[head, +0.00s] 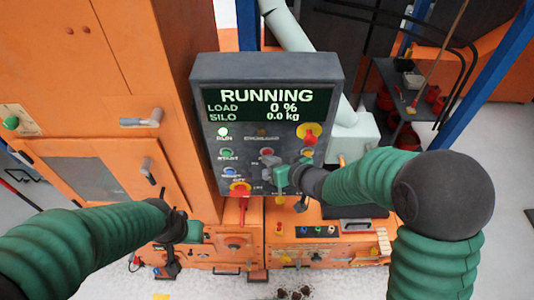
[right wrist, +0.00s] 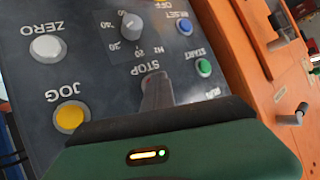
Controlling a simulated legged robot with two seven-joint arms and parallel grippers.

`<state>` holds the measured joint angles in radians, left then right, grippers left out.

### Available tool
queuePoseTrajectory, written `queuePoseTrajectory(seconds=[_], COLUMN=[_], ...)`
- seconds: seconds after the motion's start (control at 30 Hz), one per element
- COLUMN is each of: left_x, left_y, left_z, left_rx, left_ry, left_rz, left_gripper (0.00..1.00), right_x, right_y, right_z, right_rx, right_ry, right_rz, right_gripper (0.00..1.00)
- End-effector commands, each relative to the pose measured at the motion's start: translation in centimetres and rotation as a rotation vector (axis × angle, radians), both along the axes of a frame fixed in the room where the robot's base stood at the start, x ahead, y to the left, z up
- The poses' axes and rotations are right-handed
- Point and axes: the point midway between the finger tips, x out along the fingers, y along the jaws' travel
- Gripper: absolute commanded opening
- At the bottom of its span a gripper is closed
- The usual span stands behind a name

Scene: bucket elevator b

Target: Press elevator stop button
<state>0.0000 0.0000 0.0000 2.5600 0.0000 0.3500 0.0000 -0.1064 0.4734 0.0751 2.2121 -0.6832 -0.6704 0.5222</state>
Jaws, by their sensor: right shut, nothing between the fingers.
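The dark control panel (head: 265,68) fills the middle of the head view; its screen (head: 268,105) reads RUNNING, LOAD 0 %, SILO 0.0 kg. My right gripper (head: 269,161) is shut and empty, with its fingertips at the middle of the panel's button area. In the right wrist view, its fingers (right wrist: 156,90) lie right by the STOP label (right wrist: 139,68) and hide the stop button. I cannot tell whether they touch it. My left gripper (head: 186,230) is low at the left, away from the panel; its jaws are not clear.
In the wrist view, green START (right wrist: 203,67) and blue RESET (right wrist: 185,26) lie to the right, yellow JOG (right wrist: 69,118) and white ZERO (right wrist: 46,48) to the left. An orange cabinet (head: 60,75) with a handle (head: 145,119) stands left of the panel.

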Motion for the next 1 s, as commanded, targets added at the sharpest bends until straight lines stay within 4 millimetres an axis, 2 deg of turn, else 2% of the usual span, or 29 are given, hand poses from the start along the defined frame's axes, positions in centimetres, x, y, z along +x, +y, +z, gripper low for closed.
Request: queuePoseTrajectory(seconds=[0.23, 0.53, 0.83, 1.0], left_x=[0.0, 0.0, 0.0, 0.0], left_y=[0.0, 0.0, 0.0, 0.0], left_z=[-0.1, -0.3, -0.3, -0.6], left_rx=[0.0, 0.0, 0.0, 0.0], left_ry=[0.0, 0.0, 0.0, 0.0], left_rz=[0.0, 0.0, 0.0, 0.0], left_gripper=[0.36, 0.36, 0.36, 0.36], right_x=[-0.1, -1.6, -1.8, -3.1], right_y=[0.0, 0.0, 0.0, 0.0], right_z=[0.1, 0.1, 0.1, 0.0], right_rx=[0.001, 0.001, 0.001, 0.002], right_ry=[-0.002, -0.002, -0.001, 0.0], right_rz=[-0.001, 0.0, 0.0, 0.0], right_gripper=[0.0, 0.0, 0.0, 0.0])
